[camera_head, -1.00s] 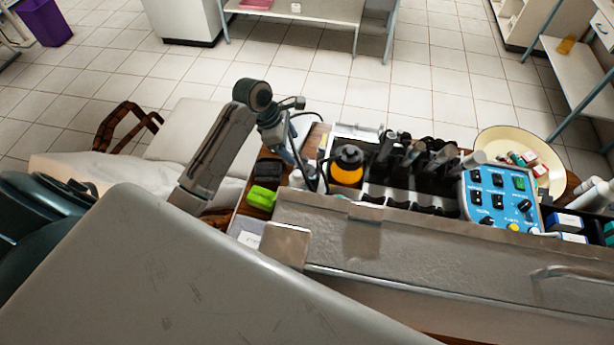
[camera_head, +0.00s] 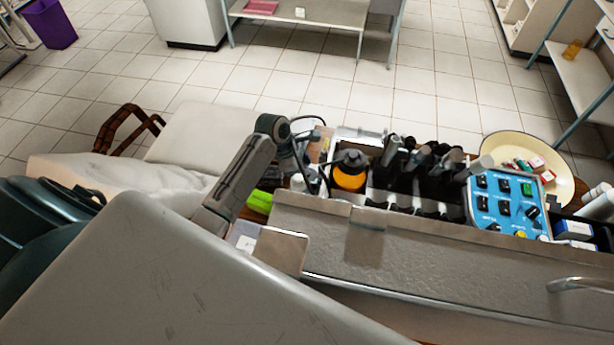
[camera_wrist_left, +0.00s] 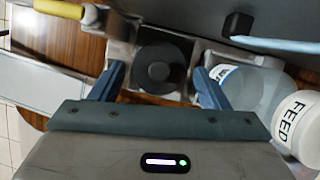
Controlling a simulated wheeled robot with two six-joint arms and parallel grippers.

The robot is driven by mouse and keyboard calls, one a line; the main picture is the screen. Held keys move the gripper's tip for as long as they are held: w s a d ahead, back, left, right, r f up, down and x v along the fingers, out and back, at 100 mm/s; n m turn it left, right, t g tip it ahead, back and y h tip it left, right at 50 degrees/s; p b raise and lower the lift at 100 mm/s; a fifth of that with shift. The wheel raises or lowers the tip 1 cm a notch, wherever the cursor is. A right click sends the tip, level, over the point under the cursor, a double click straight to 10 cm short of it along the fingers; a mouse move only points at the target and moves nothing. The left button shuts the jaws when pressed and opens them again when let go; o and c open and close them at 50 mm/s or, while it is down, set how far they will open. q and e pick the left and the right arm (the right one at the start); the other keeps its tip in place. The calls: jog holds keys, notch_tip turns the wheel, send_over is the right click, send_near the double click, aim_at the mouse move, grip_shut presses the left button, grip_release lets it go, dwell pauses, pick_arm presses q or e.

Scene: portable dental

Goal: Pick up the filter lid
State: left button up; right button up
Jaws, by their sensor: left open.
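A round black lid with a raised centre knob (camera_wrist_left: 158,62), which looks like the filter lid, sits on a squarish grey body in the left wrist view. My left gripper (camera_wrist_left: 160,72) is open, with its blue fingers apart on either side of the lid and nothing held between them. I cannot tell whether the fingers touch it. In the head view my left arm reaches down beside an orange bottle with a dark top (camera_head: 350,172). The fingertips are largely hidden there, and I cannot pick out the lid. My right gripper is not in view.
A white container marked FEED (camera_wrist_left: 298,122) and a clear jar (camera_wrist_left: 245,90) stand close to the right finger. A yellow-ended tool (camera_wrist_left: 60,9) lies upper left. The head view shows a blue control panel (camera_head: 507,205), a cream plate (camera_head: 505,143) and a green item (camera_head: 260,201).

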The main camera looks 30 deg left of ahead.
aim_at(306, 173)
pick_arm(q)
jog(key=shift+x, duration=1.55)
jog(key=c, duration=0.7)
jog(key=shift+r, duration=0.1)
jog(key=shift+r, duration=0.3)
notch_tip(306, 173, up, 9)
jog(key=shift+a+f+b, duration=0.1)
jog(key=shift+f+b, duration=0.1)
jog(key=shift+b, duration=0.5)
jog(key=shift+r, duration=0.35)
